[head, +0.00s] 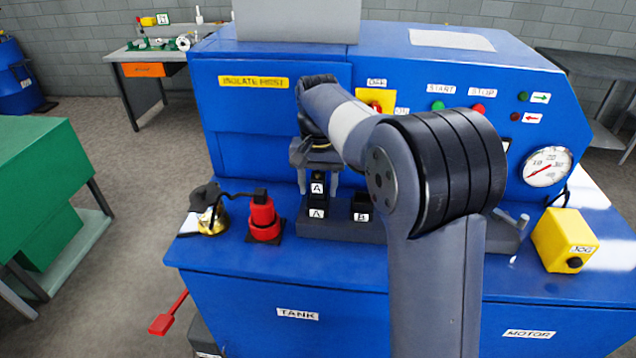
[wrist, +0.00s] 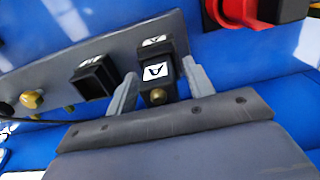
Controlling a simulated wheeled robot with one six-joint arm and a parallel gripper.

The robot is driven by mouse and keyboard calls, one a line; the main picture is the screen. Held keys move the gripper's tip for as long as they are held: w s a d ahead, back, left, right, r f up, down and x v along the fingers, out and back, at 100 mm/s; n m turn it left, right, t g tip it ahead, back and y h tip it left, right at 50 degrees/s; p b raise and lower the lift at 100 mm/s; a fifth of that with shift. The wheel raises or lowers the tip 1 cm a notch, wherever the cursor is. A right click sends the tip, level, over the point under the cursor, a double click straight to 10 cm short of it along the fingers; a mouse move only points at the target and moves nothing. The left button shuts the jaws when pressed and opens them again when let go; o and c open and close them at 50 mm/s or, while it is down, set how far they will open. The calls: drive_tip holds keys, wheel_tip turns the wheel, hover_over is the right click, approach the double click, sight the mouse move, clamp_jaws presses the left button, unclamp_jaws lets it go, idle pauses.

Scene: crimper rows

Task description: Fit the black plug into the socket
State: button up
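The black plug (head: 317,177) carries a white A label and stands upright at the black socket marked A (head: 317,204). It also shows in the wrist view (wrist: 158,82), with a brass-coloured round end towards the camera. The plug lines up with the socket and seems to be in it; how deep it sits I cannot tell. My gripper (head: 318,188) is above the socket, with one finger on each side of the plug. Gaps show between both fingers and the plug, so it is open and not clamped on it. In the wrist view the fingers (wrist: 160,76) also stand apart from the plug.
A second black socket marked B (head: 361,204) stands to the right on the same grey rail (head: 345,232). A yellow jog box (head: 565,240) is at the right. The blue front edge is clear.

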sight(318, 175)
drive_tip(key=shift+o, duration=0.2)
wheel_tip(318, 175, up, 11)
drive_tip(key=shift+f, duration=0.1)
idle(0.5)
wheel_tip(318, 175, down, 10)
drive_tip(key=shift+f, duration=0.2)
drive_tip(key=shift+r+p, duration=0.3)
drive_tip(key=shift+r, duration=0.05)
idle(0.5)
